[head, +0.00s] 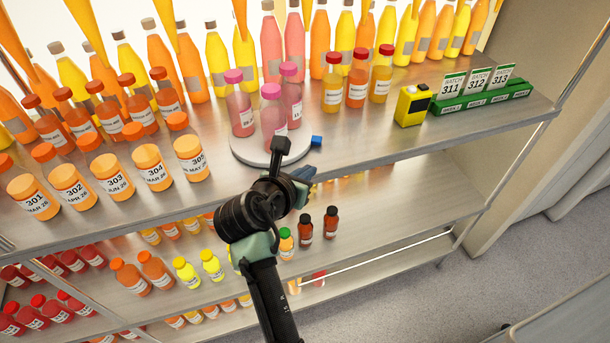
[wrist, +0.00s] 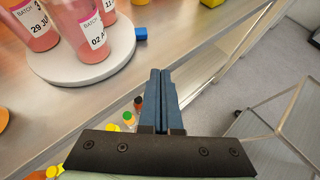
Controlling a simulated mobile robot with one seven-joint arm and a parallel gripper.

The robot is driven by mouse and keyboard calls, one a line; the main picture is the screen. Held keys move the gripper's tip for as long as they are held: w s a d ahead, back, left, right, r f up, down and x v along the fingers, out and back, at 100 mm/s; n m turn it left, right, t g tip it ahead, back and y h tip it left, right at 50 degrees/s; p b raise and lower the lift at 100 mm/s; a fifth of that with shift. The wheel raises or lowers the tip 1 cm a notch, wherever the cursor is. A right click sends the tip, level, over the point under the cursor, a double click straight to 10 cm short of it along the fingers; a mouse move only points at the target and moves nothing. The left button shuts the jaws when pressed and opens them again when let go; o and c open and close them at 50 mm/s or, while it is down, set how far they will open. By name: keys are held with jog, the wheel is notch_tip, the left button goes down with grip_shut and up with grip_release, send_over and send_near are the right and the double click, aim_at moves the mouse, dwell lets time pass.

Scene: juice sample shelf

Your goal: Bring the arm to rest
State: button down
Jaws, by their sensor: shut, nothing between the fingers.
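My gripper (wrist: 161,72) is in the wrist view, its two blue fingers together with nothing between them. In the head view my gripper (head: 303,174) is in front of the upper shelf's front edge, partly hidden by my wrist. It is apart from the white round stand (head: 243,152), which holds three pink bottles (head: 240,112) with pink caps. The stand also shows in the wrist view (wrist: 75,75).
A yellow device (head: 411,105) and a green card holder (head: 482,98) stand right. Small bottles (head: 304,228) stand on the lower shelf, below my gripper. Open floor (head: 450,290) lies at the right.

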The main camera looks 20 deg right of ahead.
jog(key=shift+s+a+r, duration=0.2)
jog(key=shift+s+a, duration=0.15)
jog(key=shift+s+r, duration=0.15)
jog(key=w+a+r+m+t+y+b, duration=0.1)
jog(key=a+r+m+t+b, duration=0.15)
jog(key=r+m, duration=0.4)
jog(key=a+r+m+t+y+b, duration=0.1)
jog(key=a+r+m+t+y, duration=0.2)
jog(key=r, duration=0.6)
jog(key=w+a+r+m+t+b, duration=0.1)
jog(key=a+r+m+t+b, duration=0.1)
jog(key=a+r+m+t, duration=0.45)
jog(key=s+a+r+m+t+y+b, duration=0.1)
jog(key=s+a+r+m+t+y, duration=0.1)
jog(key=s+r+m, duration=0.3)
jog(key=s+a+r+m+t+y+b, duration=0.2)
jog(key=s+r+m+t, duration=0.3)
jog(key=s+r, duration=0.7)
notch_tip(320, 180, up, 2)
jog(key=shift+s+a+r+m+y, duration=0.2)
jog(key=shift+m+y, duration=0.1)
jog(key=shift+m, duration=0.1)
